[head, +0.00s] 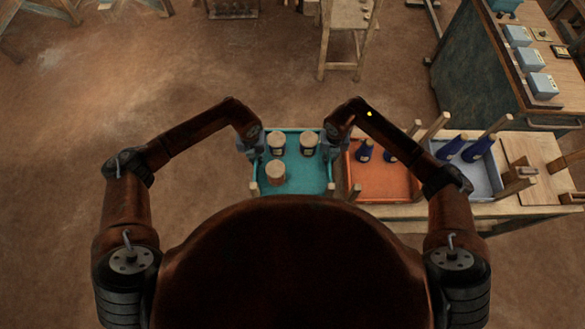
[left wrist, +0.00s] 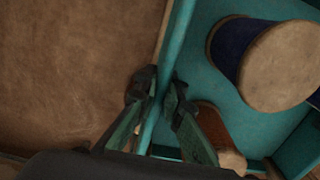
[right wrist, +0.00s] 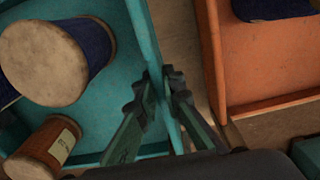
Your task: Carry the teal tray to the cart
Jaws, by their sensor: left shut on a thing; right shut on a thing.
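The teal tray (head: 308,176) is in front of me in the head view, holding two dark blue spools with pale ends (head: 277,144) (head: 309,144) and a brown spool (head: 276,174). My left gripper (head: 253,152) is shut on its left wall; the left wrist view shows the fingers (left wrist: 160,88) on either side of the teal rim (left wrist: 178,40). My right gripper (head: 331,148) is shut on the right wall, with its fingers (right wrist: 160,82) astride the rim (right wrist: 143,35). I cannot tell whether the tray touches the bench. No cart is clearly identifiable.
An orange tray (head: 382,186) with dark blue cones stands close to the right, then a pale blue-grey tray (head: 482,178), on a wooden bench (head: 430,211) with upright posts. A dark cabinet (head: 480,60) stands back right, a wooden stool (head: 345,20) ahead. Floor at left is clear.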

